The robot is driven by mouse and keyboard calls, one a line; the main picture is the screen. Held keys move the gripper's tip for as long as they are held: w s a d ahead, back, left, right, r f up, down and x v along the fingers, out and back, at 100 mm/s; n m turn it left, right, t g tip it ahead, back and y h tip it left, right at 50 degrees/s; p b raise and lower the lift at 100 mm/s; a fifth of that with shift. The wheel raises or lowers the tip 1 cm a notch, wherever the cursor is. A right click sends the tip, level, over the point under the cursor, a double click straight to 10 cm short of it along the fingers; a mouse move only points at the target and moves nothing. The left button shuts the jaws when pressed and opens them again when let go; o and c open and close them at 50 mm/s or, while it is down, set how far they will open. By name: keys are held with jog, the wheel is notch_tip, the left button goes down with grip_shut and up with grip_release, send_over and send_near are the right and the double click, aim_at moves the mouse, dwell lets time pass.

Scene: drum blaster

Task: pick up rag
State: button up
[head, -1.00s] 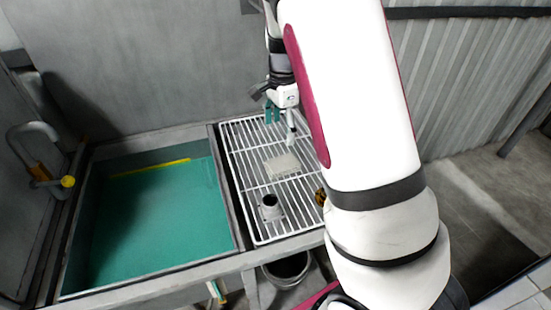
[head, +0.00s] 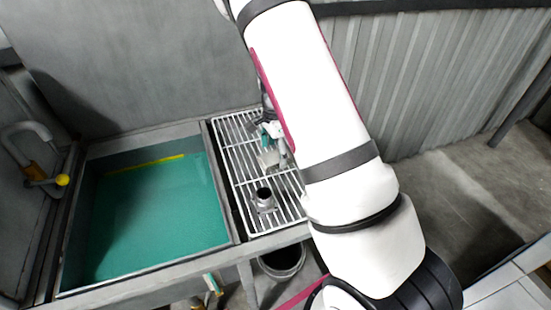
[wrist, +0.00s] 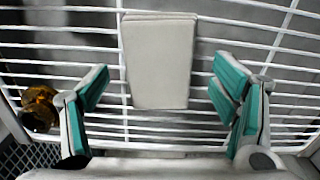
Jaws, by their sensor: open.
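The rag (wrist: 158,62) is a folded, off-white rectangle lying flat on the white wire rack. In the wrist view it sits at the top centre, between and beyond my gripper's fingertips. My gripper (wrist: 160,85) is open, with a teal-padded finger on each side and clear space between each finger and the rag. In the head view the rag (head: 268,161) is partly hidden by my gripper (head: 271,143), which is low over the rack. I cannot tell the exact height of the fingers above the rag.
The wire rack (head: 236,160) adjoins a sink basin (head: 165,215) with teal contents at left. A grey metal fitting (head: 264,198) stands on the rack in front of the rag. An amber object (wrist: 38,108) lies left in the wrist view. A bucket (head: 283,262) is below.

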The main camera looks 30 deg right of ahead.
aim_at(275, 156)
jog(key=shift+f, duration=0.65)
jog(key=c, duration=1.1)
notch_tip(275, 156, up, 10)
jog(key=o, duration=0.5)
jog(key=c, duration=0.5)
jog(key=shift+a, duration=0.1)
